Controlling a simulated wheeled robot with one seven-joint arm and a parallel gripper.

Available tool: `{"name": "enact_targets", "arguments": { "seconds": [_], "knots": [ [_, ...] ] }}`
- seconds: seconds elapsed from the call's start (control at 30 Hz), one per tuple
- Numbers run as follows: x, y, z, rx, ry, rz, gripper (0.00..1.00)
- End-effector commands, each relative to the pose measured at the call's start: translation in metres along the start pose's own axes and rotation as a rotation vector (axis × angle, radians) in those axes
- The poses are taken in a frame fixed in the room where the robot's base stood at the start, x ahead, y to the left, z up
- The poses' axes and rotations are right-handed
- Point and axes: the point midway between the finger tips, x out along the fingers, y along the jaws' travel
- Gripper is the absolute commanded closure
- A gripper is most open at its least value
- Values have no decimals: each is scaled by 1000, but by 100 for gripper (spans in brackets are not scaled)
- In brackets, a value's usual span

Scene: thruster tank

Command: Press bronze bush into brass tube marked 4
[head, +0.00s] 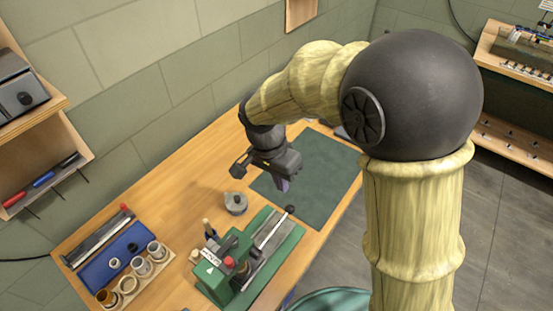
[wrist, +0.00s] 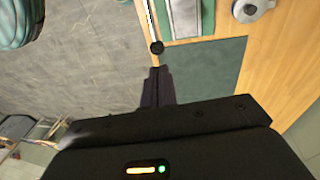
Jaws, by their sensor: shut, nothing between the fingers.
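My gripper (head: 284,185) is shut and empty, held above the bench near the green mat, behind the press lever. Its closed fingers (wrist: 157,78) also show in the wrist view. Several short tubes stand in a wooden rack (head: 150,277) at the lower left; one tube (head: 107,297) looks more orange than the others. Their numbers are too small to read. Small rings, one pale (head: 115,263) and one dark (head: 133,247), lie on a blue tray (head: 93,268); I cannot tell which is the bronze bush. The green press (head: 212,277) stands at the front, its lever knob (head: 290,209) pointing right.
A grey round lidded object (head: 235,204) stands behind the press. The dark green mat (head: 325,170) is clear. A long grey tool (head: 98,237) lies behind the blue tray. A teal stool (head: 335,300) stands at the bench's front edge. Wall shelves are at left.

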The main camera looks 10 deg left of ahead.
Motion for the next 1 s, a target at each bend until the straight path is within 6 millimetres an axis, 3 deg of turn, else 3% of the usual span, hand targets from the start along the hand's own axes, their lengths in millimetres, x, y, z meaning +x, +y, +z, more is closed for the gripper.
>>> {"name": "enact_targets", "arguments": {
  "seconds": [0.2,0.4,1.0],
  "knots": [
    [-40,0,-5,7,2,-5,100],
    [-63,1,-6,6,0,-2,100],
    [-65,2,-6,0,-1,-3,100]
  ]
}}
